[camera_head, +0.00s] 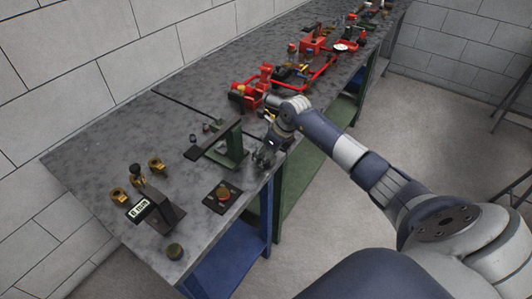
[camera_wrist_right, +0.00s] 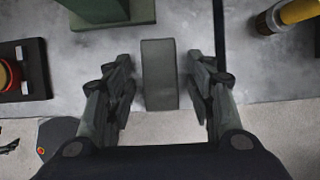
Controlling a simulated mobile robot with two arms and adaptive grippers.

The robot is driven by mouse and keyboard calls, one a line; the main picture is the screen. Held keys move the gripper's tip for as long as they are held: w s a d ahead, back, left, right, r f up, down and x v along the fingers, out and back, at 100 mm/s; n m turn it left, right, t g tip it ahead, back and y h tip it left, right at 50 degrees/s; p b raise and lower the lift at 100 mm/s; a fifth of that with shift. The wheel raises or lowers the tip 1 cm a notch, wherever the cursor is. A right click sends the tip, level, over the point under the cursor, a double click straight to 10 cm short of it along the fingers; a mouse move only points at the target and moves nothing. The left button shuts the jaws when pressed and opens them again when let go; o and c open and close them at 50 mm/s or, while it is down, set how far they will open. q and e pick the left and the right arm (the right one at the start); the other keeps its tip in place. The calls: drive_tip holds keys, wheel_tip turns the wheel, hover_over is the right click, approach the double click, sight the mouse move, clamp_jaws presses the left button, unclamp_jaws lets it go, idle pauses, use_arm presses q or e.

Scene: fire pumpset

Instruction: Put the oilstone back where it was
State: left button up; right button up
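The grey rectangular block that looks like the oilstone (camera_wrist_right: 160,75) is in the right wrist view, over the bench top close to its front edge. My right gripper (camera_wrist_right: 160,92) is open, with one finger on each side of the block and a visible gap on both sides. In the head view, my right gripper (camera_head: 264,156) is low at the bench's front edge, just right of a green stand. The block cannot be made out there. I cannot tell its exact height relative to the fingertips. My left gripper is not in view.
The green stand (camera_head: 237,147) carries a dark flat bar. A black plate with a red knob (camera_head: 223,194) lies nearer. A dark labelled device (camera_head: 160,212) and brass parts (camera_head: 157,165) stand at left. Red parts (camera_head: 252,91) crowd the bench beyond. The bare bench top (camera_head: 85,160) has room.

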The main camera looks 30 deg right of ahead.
drive_tip(key=shift+r, duration=0.1)
drive_tip(key=shift+r, duration=0.2)
drive_tip(key=b+v, duration=0.2)
drive_tip(key=v, duration=0.9)
drive_tip(key=shift+s+r, duration=0.15)
drive_tip(key=shift+r, duration=0.2)
drive_tip(key=shift+f, duration=0.1)
